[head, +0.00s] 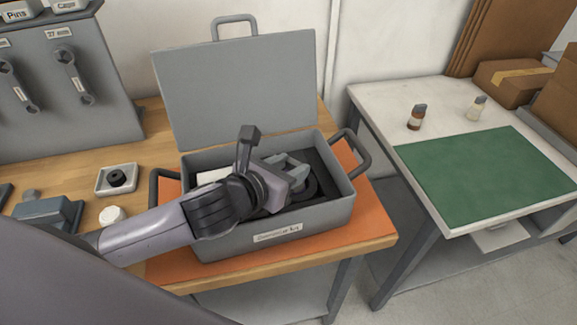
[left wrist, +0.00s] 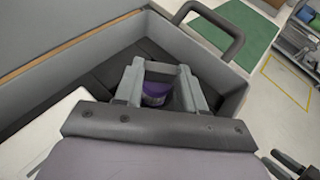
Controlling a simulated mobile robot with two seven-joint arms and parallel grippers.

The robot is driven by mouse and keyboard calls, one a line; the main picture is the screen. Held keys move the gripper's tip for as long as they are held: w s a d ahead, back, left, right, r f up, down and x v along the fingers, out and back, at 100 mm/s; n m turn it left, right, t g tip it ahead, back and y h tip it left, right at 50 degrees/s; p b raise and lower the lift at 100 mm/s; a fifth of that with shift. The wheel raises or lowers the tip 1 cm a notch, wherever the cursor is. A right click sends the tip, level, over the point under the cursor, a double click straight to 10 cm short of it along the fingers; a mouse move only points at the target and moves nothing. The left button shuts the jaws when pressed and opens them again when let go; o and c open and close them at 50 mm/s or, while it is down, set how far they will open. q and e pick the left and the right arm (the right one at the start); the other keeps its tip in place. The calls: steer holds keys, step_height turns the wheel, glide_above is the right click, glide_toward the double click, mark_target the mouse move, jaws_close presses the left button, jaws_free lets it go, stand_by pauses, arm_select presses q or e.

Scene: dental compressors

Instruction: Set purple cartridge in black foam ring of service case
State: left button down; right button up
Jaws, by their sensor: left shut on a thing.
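The grey service case (head: 325,219) stands open on the workbench, its lid raised at the back. My left gripper (head: 300,178) reaches down into the right part of the case. In the left wrist view its two grey fingers (left wrist: 158,88) are shut on the purple cartridge (left wrist: 156,92), whose dark purple side shows between them. The cartridge is low, near the dark floor of the case. A dark rounded shape shows at the fingertips in the head view; I cannot tell whether it is the foam ring. Whether the cartridge sits in the ring is hidden.
An orange mat (head: 375,226) lies under the case, and side handles (head: 353,151) stick up. A small tray (head: 116,178) and a white round piece (head: 112,215) are left of it. The right table holds a green mat (head: 487,172) and two small bottles.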

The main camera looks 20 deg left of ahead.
arm_select(q)
steer(key=shift+f+b, duration=0.3)
steer(key=shift+f, duration=0.3)
steer(key=c, duration=0.9)
jaws_free()
steer(key=shift+c, duration=0.2)
